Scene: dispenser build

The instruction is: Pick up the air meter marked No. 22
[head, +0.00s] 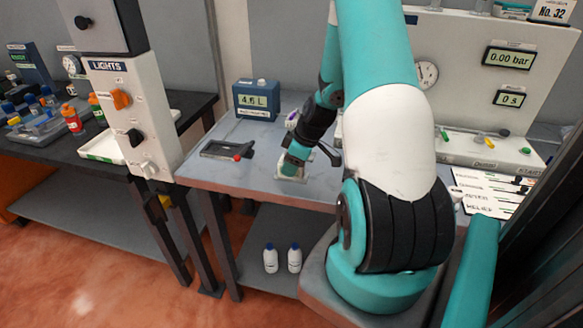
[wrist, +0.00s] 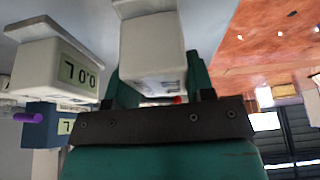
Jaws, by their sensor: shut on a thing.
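My gripper (head: 294,160) is low over the grey table (head: 243,177), partly hidden behind my forearm. In the wrist view its teal fingers (wrist: 158,85) are shut on a pale box-shaped meter (wrist: 150,42), one finger on each side. Small print shows on the meter's near end, too small to read, so I cannot confirm No. 22. The meter also shows as a pale block (head: 290,174) below the gripper in the head view. I cannot tell whether it touches the table. A second pale meter (wrist: 50,70) with an upside-down 0.0 display is beside it in the wrist view.
A dark blue box (head: 257,100) reading 4.6 L stands at the table's back left. A dark tray with a red knob (head: 227,150) lies left of my gripper. A LIGHTS post (head: 130,110) stands at the left end. A gauge panel (head: 480,90) stands behind my arm.

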